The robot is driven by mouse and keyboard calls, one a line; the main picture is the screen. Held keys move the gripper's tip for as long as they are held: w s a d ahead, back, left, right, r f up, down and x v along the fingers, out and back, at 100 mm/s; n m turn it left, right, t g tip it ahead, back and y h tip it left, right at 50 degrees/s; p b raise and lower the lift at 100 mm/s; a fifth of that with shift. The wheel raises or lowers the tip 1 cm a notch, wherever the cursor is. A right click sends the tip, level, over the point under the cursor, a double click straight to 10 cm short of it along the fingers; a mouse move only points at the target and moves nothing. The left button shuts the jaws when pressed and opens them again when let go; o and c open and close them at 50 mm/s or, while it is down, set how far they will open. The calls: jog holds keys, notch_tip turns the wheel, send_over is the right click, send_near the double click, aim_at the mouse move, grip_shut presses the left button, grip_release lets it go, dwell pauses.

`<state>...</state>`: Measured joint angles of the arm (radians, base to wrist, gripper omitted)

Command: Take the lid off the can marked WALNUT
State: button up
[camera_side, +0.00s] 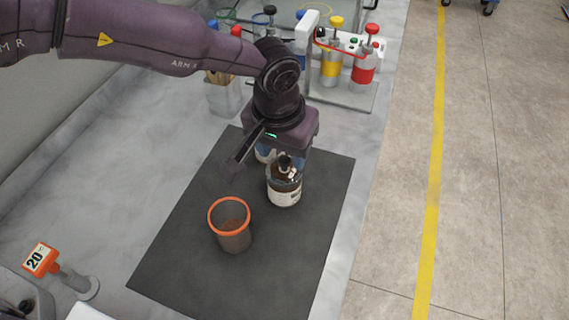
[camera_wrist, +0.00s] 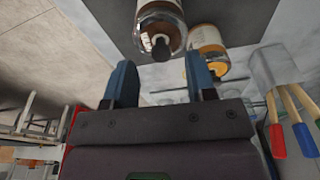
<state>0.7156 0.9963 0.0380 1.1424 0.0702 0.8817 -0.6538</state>
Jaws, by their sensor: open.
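A brown container (camera_side: 284,191) with a pale label and a black-knobbed lid (camera_side: 285,163) stands upright on the dark mat. Its label is too small to read, so I cannot tell whether it says WALNUT. In the wrist view the container (camera_wrist: 160,14) is at the top, its black knob (camera_wrist: 161,47) lined up with the gap between my fingers. My gripper (camera_wrist: 159,64) is open and empty. In the side view it points down close to this container, partly hidden. A second container, amber (camera_wrist: 208,42), stands just to the right in the wrist view.
An orange-rimmed cup (camera_side: 230,226) stands on the mat (camera_side: 185,255) in front. A brush holder (camera_side: 226,99) and a rack with yellow (camera_side: 331,68) and red (camera_side: 364,70) containers are behind. An orange "20" tag (camera_side: 40,259) is at left. The mat's front right is clear.

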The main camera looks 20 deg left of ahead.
aim_at(284, 160)
jog(key=f, duration=0.3)
jog(key=shift+w+f, duration=0.1)
jog(key=shift+w, duration=0.15)
jog(key=shift+c, duration=0.5)
grip_shut()
